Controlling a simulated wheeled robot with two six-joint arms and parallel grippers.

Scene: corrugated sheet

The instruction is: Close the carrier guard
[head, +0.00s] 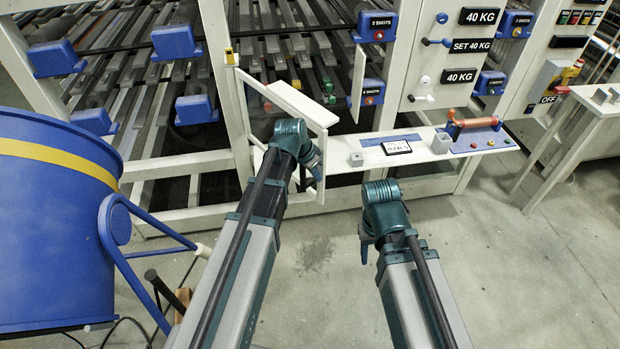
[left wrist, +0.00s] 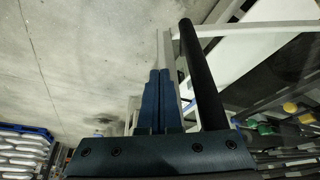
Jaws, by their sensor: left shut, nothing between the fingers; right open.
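The white-framed carrier guard (head: 300,104) stands out at an angle from the rack front, left of the control shelf, so it looks open. My left gripper (head: 312,160) is at the guard's frame, partly hidden by its own wrist and a white upright. In the left wrist view, the left fingers (left wrist: 160,98) are together with nothing between them. A black bar (left wrist: 203,80) runs close beside them, and a white bar (left wrist: 262,28) lies beyond it. I cannot tell whether the fingers touch either. My right gripper (head: 367,246) is open, low in front of the shelf, its fingertips mostly hidden.
The white shelf (head: 345,166) carries a label plate (head: 396,147), a grey block (head: 441,143) and a red-handled device (head: 478,124). A blue drum (head: 50,220) on a blue stand fills the left. A white table (head: 590,100) stands at right. The floor at lower right is clear.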

